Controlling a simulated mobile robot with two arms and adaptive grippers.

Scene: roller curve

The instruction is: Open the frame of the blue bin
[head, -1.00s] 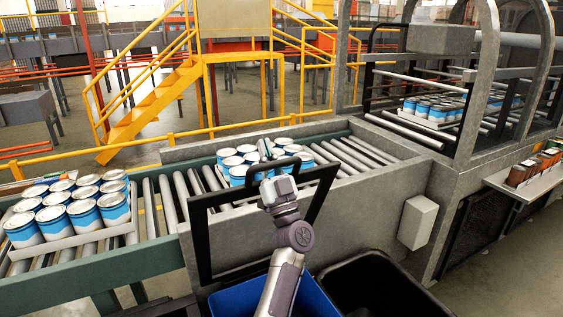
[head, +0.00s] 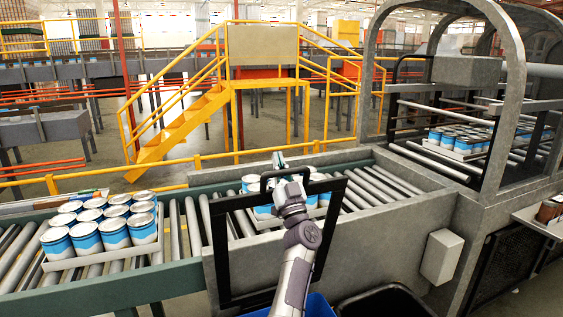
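The blue bin (head: 318,307) shows only as a small piece of its rim at the bottom edge, partly behind my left arm. A black rectangular frame (head: 219,255) stands roughly upright above it, in front of the conveyor's grey side wall. A black handle loop (head: 266,176) sits at the frame's top bar. My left gripper (head: 279,160) is at this handle, its fingertips showing just above and behind the loop. I cannot tell whether the fingers are shut on it. My wrist and forearm hide the frame's middle. My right gripper is out of view.
A black bin (head: 385,302) stands right of the blue one. The roller conveyor (head: 192,226) runs behind the frame, carrying trays of blue-and-white cans (head: 87,238). A grey machine with arches (head: 470,215) and a small box (head: 441,257) stand at right.

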